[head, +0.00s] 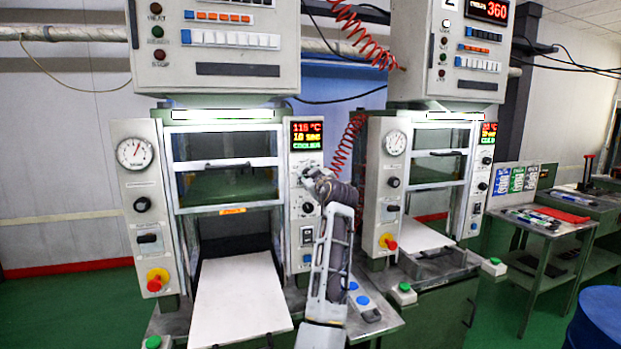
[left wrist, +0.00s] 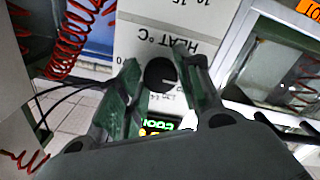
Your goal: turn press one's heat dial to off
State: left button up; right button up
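Press one (head: 225,200) is the left machine. Its right-hand panel (head: 305,240) has a lit display (head: 307,135) reading 115 °C. The black heat dial (left wrist: 160,75) shows in the left wrist view by an upside-down "HEAT °C" label (left wrist: 168,44). My left gripper (head: 306,172) is at the upper part of this panel, just below the display, and mostly covers the dial in the head view. In the left wrist view my left gripper's fingers (left wrist: 162,78) stand apart on either side of the dial. I cannot tell if they touch it. My right gripper is in no view.
Another black knob (head: 308,207) sits lower on the same panel. A white board (head: 240,295) juts out at the front of press one. Press two (head: 430,190) stands close on the right. Red coiled hoses (head: 350,138) hang between the presses. A side table (head: 545,225) is at right.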

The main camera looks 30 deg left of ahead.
pick_arm(q)
jog(key=o, duration=0.3)
jog(key=shift+o, duration=0.2)
jog(key=v, duration=0.7)
jog(key=shift+s+d, duration=0.15)
jog(key=shift+s, duration=0.05)
dwell(0.5)
jog(key=shift+f, duration=0.1)
